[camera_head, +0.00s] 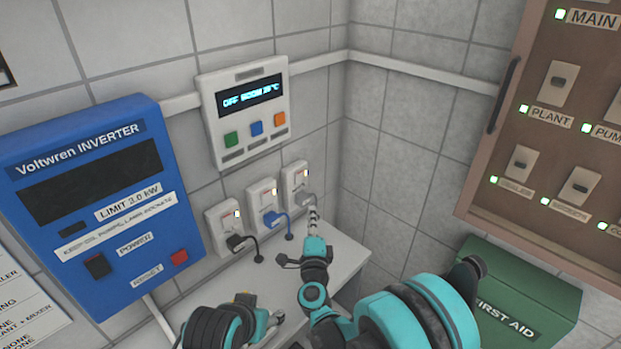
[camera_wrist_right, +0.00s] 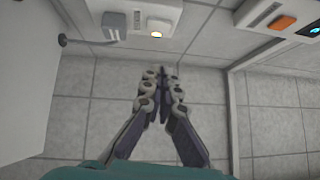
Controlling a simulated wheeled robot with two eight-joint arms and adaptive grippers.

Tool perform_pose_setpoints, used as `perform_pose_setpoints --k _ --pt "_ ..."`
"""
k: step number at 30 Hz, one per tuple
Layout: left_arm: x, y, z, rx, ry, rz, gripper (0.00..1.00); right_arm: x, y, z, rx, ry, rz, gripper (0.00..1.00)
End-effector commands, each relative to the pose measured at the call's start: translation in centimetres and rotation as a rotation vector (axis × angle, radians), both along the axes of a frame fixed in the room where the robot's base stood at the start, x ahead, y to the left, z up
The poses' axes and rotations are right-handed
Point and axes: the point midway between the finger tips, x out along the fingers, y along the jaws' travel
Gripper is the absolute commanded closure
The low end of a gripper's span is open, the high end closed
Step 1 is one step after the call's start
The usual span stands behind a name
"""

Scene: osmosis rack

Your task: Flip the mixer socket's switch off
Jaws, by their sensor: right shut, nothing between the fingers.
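Three white wall sockets with rocker switches stand in a row below the display box. The left socket (camera_head: 221,221) has a black plug, the middle socket (camera_head: 261,199) a blue plug, the right socket (camera_head: 294,177) a grey plug. Small lights by their switches glow. I cannot read which is the mixer's. My right gripper (camera_head: 313,210) is shut and empty, just below the right socket's grey plug. In the right wrist view, the shut fingertips (camera_wrist_right: 164,72) are apart from a socket (camera_wrist_right: 165,13) with a grey plug and glowing light. My left gripper (camera_head: 274,318) is low in the head view, its fingers unclear.
A blue inverter (camera_head: 95,190) is on the wall at left. A display box (camera_head: 246,112) hangs above the sockets. A brown switch panel (camera_head: 560,130) is at right, above a green first-aid box (camera_head: 520,290). A white ledge (camera_head: 345,262) lies below the sockets.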

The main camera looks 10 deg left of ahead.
Motion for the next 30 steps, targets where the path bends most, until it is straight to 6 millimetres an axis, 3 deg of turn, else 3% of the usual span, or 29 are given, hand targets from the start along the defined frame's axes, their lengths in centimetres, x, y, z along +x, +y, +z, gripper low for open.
perform_pose_setpoints --k 14,28,30 --pt "0.0 0.0 -0.2 0.0 0.0 0.0 0.42 1.0 0.2 0.0 0.001 0.0 -0.002 1.0" --pt "0.0 0.0 -1.9 0.0 0.0 0.0 0.42 10.0 2.0 0.6 0.001 0.0 -0.002 1.0" --pt "0.0 0.0 -2.3 0.0 0.0 0.0 0.42 10.6 3.1 0.8 0.001 0.0 0.001 1.0"
